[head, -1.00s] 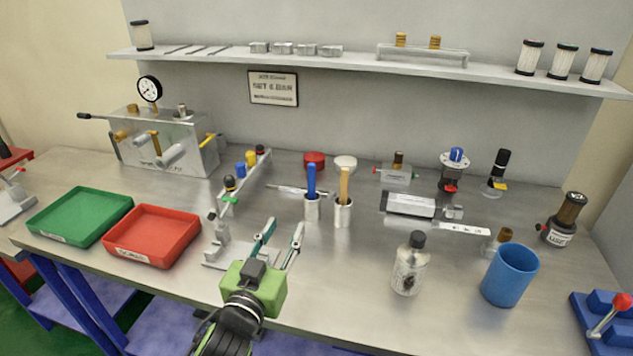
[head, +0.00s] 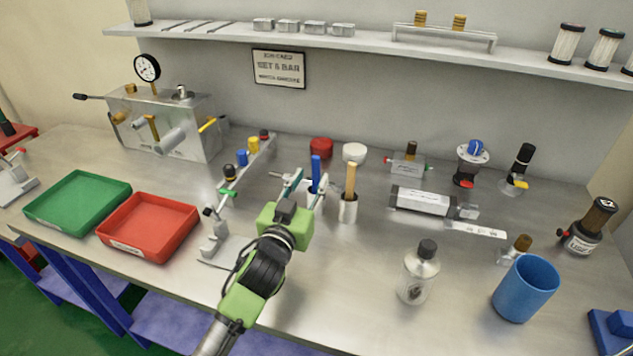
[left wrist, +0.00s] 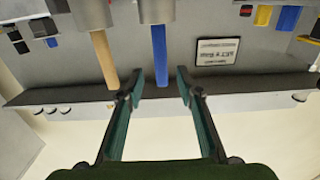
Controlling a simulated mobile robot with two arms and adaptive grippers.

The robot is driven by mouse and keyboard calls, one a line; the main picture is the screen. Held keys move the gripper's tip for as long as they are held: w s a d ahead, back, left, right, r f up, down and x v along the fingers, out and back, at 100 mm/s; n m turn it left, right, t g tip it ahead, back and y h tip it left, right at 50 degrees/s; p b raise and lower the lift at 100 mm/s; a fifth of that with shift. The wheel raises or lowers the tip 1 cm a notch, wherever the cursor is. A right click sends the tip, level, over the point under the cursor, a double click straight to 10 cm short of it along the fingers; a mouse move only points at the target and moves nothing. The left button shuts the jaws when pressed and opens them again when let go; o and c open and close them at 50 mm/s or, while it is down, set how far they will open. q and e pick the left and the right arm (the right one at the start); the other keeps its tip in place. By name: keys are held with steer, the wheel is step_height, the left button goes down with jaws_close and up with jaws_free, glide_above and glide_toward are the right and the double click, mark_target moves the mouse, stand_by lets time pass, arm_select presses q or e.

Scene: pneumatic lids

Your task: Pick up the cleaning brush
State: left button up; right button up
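A blue handle (head: 316,168) and a wooden handle (head: 350,180) stand upright in two small metal holders. Their lower ends are hidden, so I cannot tell which one is the cleaning brush. My left gripper (head: 309,178) is open, with its fingers reaching toward the blue handle. In the left wrist view the blue handle (left wrist: 160,52) lies between the open fingertips (left wrist: 160,78), with no clear contact. The wooden handle (left wrist: 104,58) is just outside the left finger there. My right gripper is not in view.
The wooden handle's holder (head: 348,210) stands close on the right. A rail with coloured fittings (head: 247,160) is at the left. A red tray (head: 150,228) and green tray (head: 78,203) lie farther left. A bottle (head: 418,275) and blue cup (head: 525,290) stand front right.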

mark_target(315, 169)
arm_select(q)
steer(key=shift+w+d+r+p, duration=0.2)
steer(key=shift+w+r+p, duration=0.15)
steer(key=shift+w, duration=0.35)
steer(key=x, duration=0.4)
steer(key=shift+f+p, duration=0.25)
steer(key=shift+p, duration=0.1)
jaws_close()
